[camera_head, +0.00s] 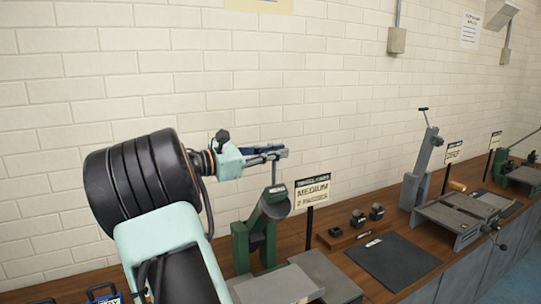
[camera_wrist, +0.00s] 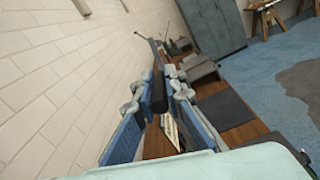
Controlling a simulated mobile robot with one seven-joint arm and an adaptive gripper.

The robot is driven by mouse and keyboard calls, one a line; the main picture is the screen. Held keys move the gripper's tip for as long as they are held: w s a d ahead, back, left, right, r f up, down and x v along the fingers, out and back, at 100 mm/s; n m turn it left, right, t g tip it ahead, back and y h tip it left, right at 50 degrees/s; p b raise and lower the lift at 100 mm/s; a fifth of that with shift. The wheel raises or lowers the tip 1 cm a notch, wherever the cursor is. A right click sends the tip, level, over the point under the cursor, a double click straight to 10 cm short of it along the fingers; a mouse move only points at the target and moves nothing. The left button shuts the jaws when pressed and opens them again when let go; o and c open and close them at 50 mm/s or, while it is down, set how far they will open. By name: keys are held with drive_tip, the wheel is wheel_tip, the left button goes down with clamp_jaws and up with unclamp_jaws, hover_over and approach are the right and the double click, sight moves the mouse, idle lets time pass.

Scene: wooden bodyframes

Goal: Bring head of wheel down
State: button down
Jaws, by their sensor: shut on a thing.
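The green wheel machine (camera_head: 262,225) stands on the wooden bench in the head view, with its head tilted upward and a thin lever rising from it. My gripper (camera_head: 277,154) is at the top of this lever and shut on its handle. In the wrist view, my gripper's blue fingers (camera_wrist: 166,92) lie on both sides of a dark bar, the lever handle (camera_wrist: 159,94). The fingers hide part of the handle.
A grey machine with a raised arm (camera_head: 424,168) stands farther right on the bench. A dark mat (camera_head: 393,262) and several small black blocks (camera_head: 358,218) lie between. A white brick wall (camera_head: 330,60) runs close behind the bench.

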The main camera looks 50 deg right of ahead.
drive_tip(key=s+a+f+m+b, duration=0.3)
drive_tip(key=s+f+m+b, duration=0.1)
drive_tip(key=s+f+b, duration=0.6)
drive_tip(key=s+a+f+m+b, duration=0.3)
drive_tip(key=s+f+b, duration=0.6)
drive_tip(key=f+b, duration=0.6)
drive_tip(key=shift+s+f+m, duration=0.3)
drive_tip(key=shift+s+m, duration=0.05)
drive_tip(key=shift+m, duration=0.75)
drive_tip(key=shift+a+f, duration=0.1)
drive_tip(key=c, duration=2.3)
unclamp_jaws()
drive_tip(key=shift+c, duration=0.2)
drive_tip(key=o, duration=0.4)
drive_tip(key=shift+c, duration=0.2)
drive_tip(key=shift+w, duration=0.1)
